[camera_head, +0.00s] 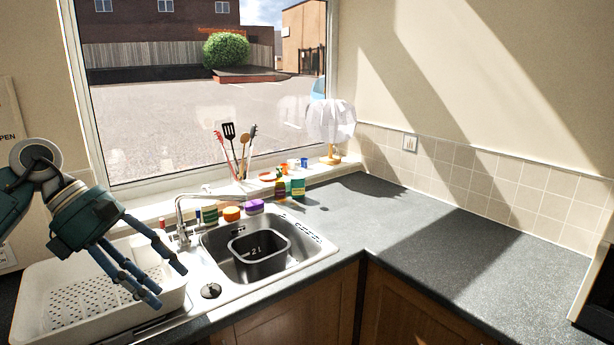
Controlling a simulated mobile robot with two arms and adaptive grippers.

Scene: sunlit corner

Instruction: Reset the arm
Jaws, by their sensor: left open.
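My left gripper (148,276) comes in from the left, its dark fingers spread open and empty. It is above the white dish rack (95,298), left of the sink (318,250), with its fingers pointing down and to the right. I cannot tell whether the fingertips touch the rack. My right gripper is not in view.
A black tub (262,273) sits in the sink, beside the tap (181,222). Small jars and sponges (254,206) line the back edge. A utensil pot (243,180) and a lamp (331,122) stand by the window. The right counter (450,245) is clear.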

